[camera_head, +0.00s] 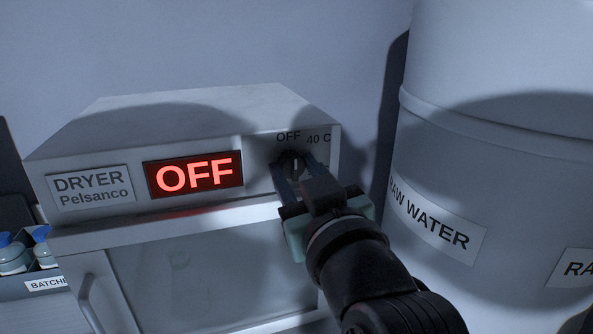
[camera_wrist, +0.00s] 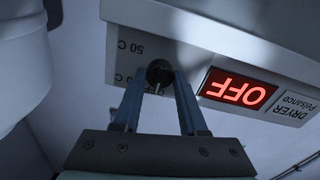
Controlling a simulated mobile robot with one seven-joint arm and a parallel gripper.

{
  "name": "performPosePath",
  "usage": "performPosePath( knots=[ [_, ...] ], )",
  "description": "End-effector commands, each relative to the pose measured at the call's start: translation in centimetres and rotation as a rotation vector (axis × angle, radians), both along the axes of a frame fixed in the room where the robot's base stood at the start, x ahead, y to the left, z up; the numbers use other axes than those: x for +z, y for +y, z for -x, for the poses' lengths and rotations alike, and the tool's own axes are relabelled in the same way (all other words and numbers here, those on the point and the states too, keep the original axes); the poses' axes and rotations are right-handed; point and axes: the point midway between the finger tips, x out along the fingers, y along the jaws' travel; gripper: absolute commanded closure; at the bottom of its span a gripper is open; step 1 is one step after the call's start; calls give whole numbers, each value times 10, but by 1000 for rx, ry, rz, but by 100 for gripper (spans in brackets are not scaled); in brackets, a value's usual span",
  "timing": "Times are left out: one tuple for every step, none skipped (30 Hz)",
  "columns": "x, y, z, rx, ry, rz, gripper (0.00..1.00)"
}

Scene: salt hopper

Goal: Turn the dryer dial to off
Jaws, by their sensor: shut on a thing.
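The dryer (camera_head: 190,112) is a pale box with a "DRYER Pelsanco" label and a red lit display (camera_head: 194,174) that reads "OFF". The display also shows upside down in the wrist view (camera_wrist: 237,89). The dark round dial (camera_wrist: 159,73) is on the panel right of the display in the head view (camera_head: 293,160), below the printed "OFF" and "40 C". Its white pointer mark points up toward "OFF" in the head view. My gripper (camera_head: 293,167) is at the panel, its two fingers (camera_wrist: 165,80) on either side of the dial and shut on it.
A large pale barrel (camera_head: 480,150) labelled "RAW WATER" stands close on the right of my arm. The dryer door (camera_head: 205,275) with its handle (camera_head: 98,300) is below the panel. A bin (camera_head: 45,284) of blue-capped bottles is at the lower left.

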Motion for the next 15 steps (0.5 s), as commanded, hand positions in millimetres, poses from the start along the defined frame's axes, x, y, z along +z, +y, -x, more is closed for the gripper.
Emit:
performPosePath(
  knots=[
    [0, 0, 0, -1, 0, 2, 55],
    [0, 0, 0, -1, 0, 2, 49],
    [0, 0, 0, -1, 1, 1, 42],
    [0, 0, 0, -1, 1, 1, 37],
    [0, 0, 0, -1, 1, 1, 31],
    [0, 0, 0, -1, 1, 1, 28],
    [0, 0, 0, -1, 1, 1, 28],
    [0, 0, 0, -1, 1, 0, 28],
    [0, 0, 0, -1, 0, 0, 28],
    [0, 0, 0, -1, 0, 0, 28],
    [0, 0, 0, -1, 0, 0, 28],
    [0, 0, 0, -1, 0, 0, 28],
    [0, 0, 0, -1, 0, 0, 28],
    [0, 0, 0, -1, 0, 0, 28],
    [0, -1, 1, -1, 0, 0, 28]
  ],
)
